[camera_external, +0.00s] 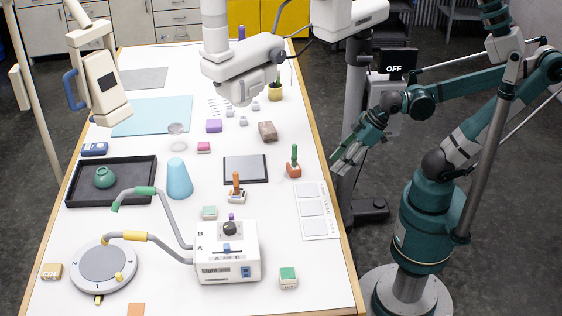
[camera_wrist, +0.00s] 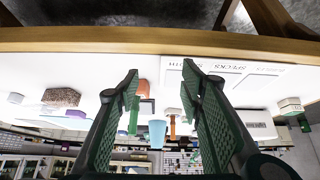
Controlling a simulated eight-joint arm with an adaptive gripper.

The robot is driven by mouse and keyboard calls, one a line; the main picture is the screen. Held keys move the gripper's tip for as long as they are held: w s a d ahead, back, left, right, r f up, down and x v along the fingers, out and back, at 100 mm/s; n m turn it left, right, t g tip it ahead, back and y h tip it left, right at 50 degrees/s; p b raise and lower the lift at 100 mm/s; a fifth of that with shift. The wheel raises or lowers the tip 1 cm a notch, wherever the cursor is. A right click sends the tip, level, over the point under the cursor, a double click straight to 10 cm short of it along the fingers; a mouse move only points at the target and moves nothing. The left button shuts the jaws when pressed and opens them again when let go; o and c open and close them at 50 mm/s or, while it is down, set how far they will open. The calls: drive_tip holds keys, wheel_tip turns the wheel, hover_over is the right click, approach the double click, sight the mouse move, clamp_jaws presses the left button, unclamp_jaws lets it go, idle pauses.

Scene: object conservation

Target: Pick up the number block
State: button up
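My gripper (camera_external: 347,160) is the green one at the table's right side, outside the edge. In the wrist view my gripper (camera_wrist: 160,70) has its two fingers wide apart with nothing held between them. All are apart from my gripper.
A white device (camera_external: 228,262) and a round dial (camera_external: 102,267) stand at the front. A black tray (camera_external: 82,197) lies left. A white arm (camera_external: 243,68) overhangs the back.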

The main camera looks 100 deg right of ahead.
drive_tip(key=w+d+r+n+g+p, duration=0.4)
drive_tip(key=w+d+r+n+p, duration=0.2)
drive_tip(key=w+d+p, duration=0.3)
drive_tip(key=n+g+p, duration=0.3)
drive_tip(key=n+p, duration=0.8)
drive_tip(key=n, duration=0.1)
hover_over(244, 117)
drive_tip(key=f, duration=0.4)
drive_tip(key=shift+s+a, duration=0.1)
drive_tip(key=shift+a, duration=0.2)
drive_tip(key=shift+w+d+f, duration=0.15)
drive_tip(key=shift+w+d, duration=0.05)
drive_tip(key=shift+f, duration=1.25)
drive_tip(key=shift+f, duration=0.1)
